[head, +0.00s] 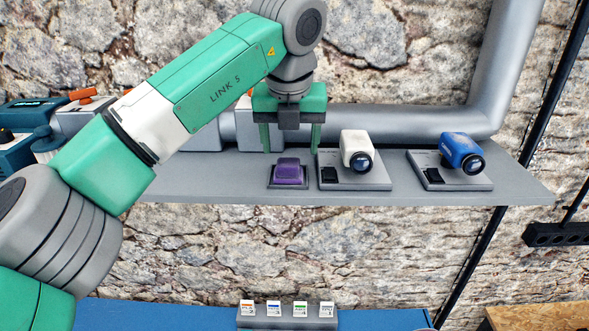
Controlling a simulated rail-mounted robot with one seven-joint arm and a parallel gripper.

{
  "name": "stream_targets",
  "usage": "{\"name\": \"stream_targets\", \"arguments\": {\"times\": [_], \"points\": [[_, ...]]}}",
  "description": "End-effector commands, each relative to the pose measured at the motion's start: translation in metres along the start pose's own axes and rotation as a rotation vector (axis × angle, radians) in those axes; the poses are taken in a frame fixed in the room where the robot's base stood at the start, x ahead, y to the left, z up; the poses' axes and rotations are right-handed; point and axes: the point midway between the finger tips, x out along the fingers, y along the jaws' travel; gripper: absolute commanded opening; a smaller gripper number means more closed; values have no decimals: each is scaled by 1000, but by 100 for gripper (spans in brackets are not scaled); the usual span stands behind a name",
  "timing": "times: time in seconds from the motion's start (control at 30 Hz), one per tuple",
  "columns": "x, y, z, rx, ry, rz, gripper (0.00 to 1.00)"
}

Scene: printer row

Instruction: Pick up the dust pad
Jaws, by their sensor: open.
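A small purple block (289,171), which looks like the dust pad, sits in a low dark grey holder (289,187) near the front edge of the grey shelf. My gripper (291,149) points down with its two green fingers spread apart and nothing between them. In the head view the fingertips are just above the purple block, one to each side of it. I cannot tell from this single view how far the fingers are in front of or behind it.
Right of the block, a white camera-like device (355,150) and a blue one (461,152) stand on grey bases. A thick grey pipe (400,121) runs behind the shelf (220,187). Below is a blue surface (160,315) with a grey rack (287,320) of small labelled cards.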

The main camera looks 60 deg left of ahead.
Motion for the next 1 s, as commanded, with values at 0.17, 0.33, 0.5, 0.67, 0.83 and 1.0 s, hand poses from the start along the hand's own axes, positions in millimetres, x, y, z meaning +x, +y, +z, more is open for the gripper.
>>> {"name": "stream_targets", "arguments": {"times": [0.17, 0.33, 0.5, 0.67, 0.83, 1.0], "points": [[16, 5, 0, -1, -1, 2, 65], [44, 7, 0, 0, -1, 0, 65], [52, 7, -1, -1, -2, -1, 65], [52, 7, -1, -1, -2, -1, 58], [52, 6, -1, -1, -2, -1, 28], [52, 6, -1, -1, -3, -1, 28]]}}
